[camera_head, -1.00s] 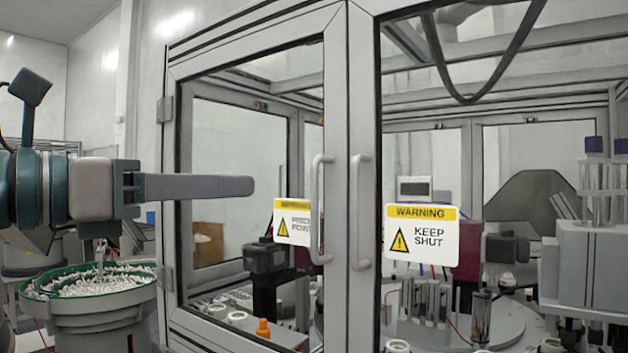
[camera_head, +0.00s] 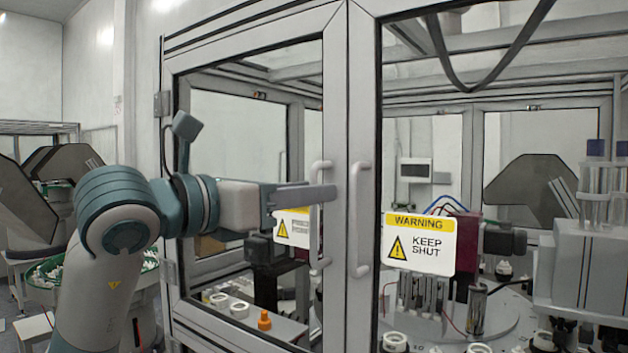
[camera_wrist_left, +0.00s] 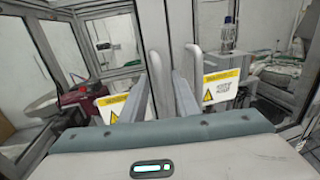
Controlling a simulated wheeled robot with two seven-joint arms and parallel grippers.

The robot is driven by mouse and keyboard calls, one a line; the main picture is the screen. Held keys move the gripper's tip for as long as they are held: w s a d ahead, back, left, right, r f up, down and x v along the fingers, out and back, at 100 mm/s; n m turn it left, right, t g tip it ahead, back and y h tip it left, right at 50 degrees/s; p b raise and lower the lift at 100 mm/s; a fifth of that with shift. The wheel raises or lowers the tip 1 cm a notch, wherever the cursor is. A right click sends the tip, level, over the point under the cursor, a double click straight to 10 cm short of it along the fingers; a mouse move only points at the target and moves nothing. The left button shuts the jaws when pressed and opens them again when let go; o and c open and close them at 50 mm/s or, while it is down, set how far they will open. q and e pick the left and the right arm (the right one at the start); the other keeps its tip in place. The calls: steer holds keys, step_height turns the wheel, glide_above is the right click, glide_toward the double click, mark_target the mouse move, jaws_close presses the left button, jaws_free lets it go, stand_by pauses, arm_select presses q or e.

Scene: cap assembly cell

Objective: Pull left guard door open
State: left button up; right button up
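The left guard door (camera_head: 334,110) is a grey-framed glass door and stands shut beside the right door (camera_head: 362,110). Its vertical bar handle (camera_head: 318,255) is near the door's inner edge. My left gripper (camera_head: 328,195) is at the upper part of this handle, its fingers level. In the left wrist view, the left door's handle (camera_wrist_left: 158,78) shows between the two spread fingers of my gripper (camera_wrist_left: 163,97). I cannot tell whether a finger touches it. The right door's handle (camera_wrist_left: 195,62) stands just outside the fingers. My right gripper is out of view.
A yellow-and-white warning sign (camera_head: 420,243) is on the right door, and another (camera_head: 294,228) is on the left, partly covered by my gripper. A green-rimmed bowl feeder (camera_head: 45,272) is at the left, behind my arm. Machine parts stand behind the glass.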

arm_select(q)
steer(key=shift+x, duration=0.85)
jaws_close()
steer(key=shift+s+a, duration=0.1)
steer(key=shift+s, duration=0.05)
